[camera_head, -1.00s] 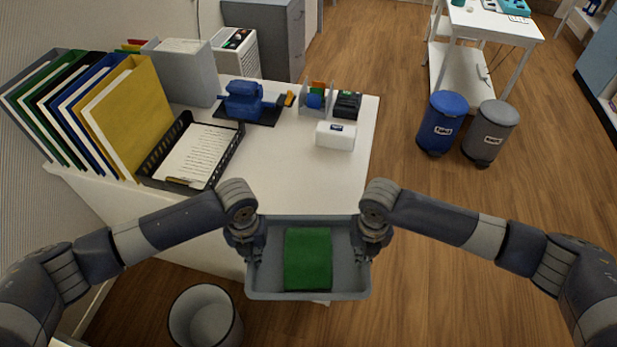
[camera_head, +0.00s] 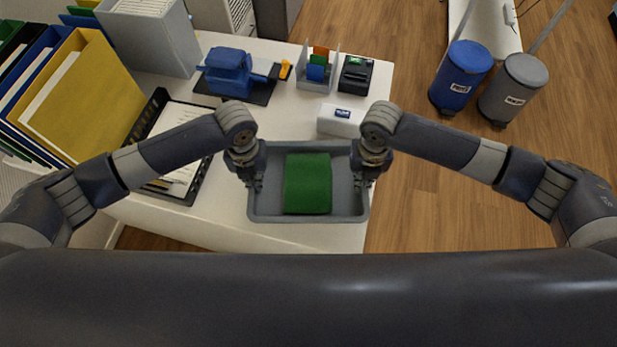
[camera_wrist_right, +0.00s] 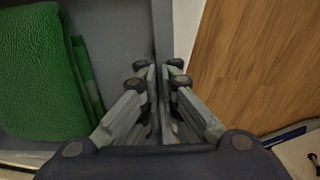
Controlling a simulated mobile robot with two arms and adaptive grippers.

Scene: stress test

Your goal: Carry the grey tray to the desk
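The grey tray (camera_head: 343,182) appears level over the front right part of the white desk (camera_head: 215,222). I cannot tell whether it touches the desktop. A folded green cloth (camera_head: 307,184) lies in it. My left gripper (camera_head: 254,184) is at the tray's left wall and seems shut on it; its fingertips are small here. My right gripper (camera_head: 364,182) is shut on the right wall. In the right wrist view its fingers (camera_wrist_right: 156,80) close around the tray's rim, with the green cloth (camera_wrist_right: 40,75) to the left.
A white box (camera_head: 340,120) sits just behind the tray. A black paper tray (camera_head: 160,102) is left of it. A blue device (camera_head: 228,72), an organizer (camera_head: 317,72) and a black item (camera_head: 355,73) stand further back. Blue (camera_head: 460,78) and grey (camera_head: 514,90) bins stand on the floor at right.

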